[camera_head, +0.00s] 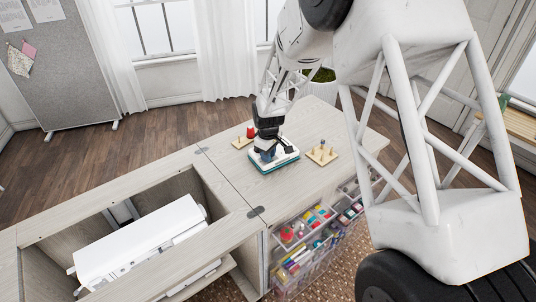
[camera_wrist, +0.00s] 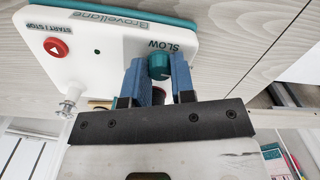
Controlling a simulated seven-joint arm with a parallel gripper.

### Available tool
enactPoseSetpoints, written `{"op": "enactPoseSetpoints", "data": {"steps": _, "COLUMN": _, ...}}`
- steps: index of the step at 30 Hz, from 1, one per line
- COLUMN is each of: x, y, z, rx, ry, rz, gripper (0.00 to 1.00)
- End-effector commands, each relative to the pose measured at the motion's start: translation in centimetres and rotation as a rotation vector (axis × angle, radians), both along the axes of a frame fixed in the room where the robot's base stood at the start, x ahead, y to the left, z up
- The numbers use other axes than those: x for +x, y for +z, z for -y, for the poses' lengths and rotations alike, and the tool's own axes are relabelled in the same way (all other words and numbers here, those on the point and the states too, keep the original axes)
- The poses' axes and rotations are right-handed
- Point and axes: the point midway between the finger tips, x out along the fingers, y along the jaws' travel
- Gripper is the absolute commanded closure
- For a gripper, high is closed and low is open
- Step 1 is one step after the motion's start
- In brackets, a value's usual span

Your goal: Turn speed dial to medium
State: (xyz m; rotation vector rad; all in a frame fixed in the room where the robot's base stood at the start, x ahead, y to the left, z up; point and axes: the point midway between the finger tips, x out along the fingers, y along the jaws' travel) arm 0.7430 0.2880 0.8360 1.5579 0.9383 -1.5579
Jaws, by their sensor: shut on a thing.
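The speed dial (camera_wrist: 160,66) is a small teal knob on a white control panel (camera_wrist: 112,62) with the word SLOW printed beside it in the wrist view. My gripper (camera_wrist: 158,78) has its two blue fingers shut on the dial, one on each side. A red START/STOP button (camera_wrist: 56,47) sits on the panel to the left. In the head view, the white and teal unit (camera_head: 289,162) lies on the cabinet top under my gripper (camera_head: 266,153), which hides the dial there. The dial's pointer and a medium mark cannot be made out.
A wooden stand with pegs (camera_head: 322,155) is to the right of the unit, and a small stand with a red spool (camera_head: 250,132) is behind it. A white machine (camera_head: 140,245) sits in the cabinet's open well at lower left. Clear drawers (camera_head: 300,235) hang in front.

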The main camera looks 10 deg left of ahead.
Motion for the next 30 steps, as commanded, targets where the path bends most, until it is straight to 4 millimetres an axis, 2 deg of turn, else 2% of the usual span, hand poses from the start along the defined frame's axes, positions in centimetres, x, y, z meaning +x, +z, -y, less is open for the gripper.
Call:
{"op": "enactPoseSetpoints", "data": {"steps": 15, "x": 0.02, "y": 0.03, "z": 0.01, "rx": 0.000, "ry": 0.029, "rz": 0.000, "gripper": 1.00}}
{"op": "enactPoseSetpoints", "data": {"steps": 16, "x": 0.01, "y": 0.03, "z": 0.00, "rx": 0.000, "ry": 0.029, "rz": 0.000, "gripper": 0.75}}
{"op": "enactPoseSetpoints", "data": {"steps": 21, "x": 0.01, "y": 0.02, "z": 0.00, "rx": 0.000, "ry": 0.029, "rz": 0.000, "gripper": 0.51}}
{"op": "enactPoseSetpoints", "data": {"steps": 30, "x": 0.00, "y": 0.06, "z": 0.01, "rx": 0.000, "ry": 0.029, "rz": 0.000, "gripper": 0.51}}
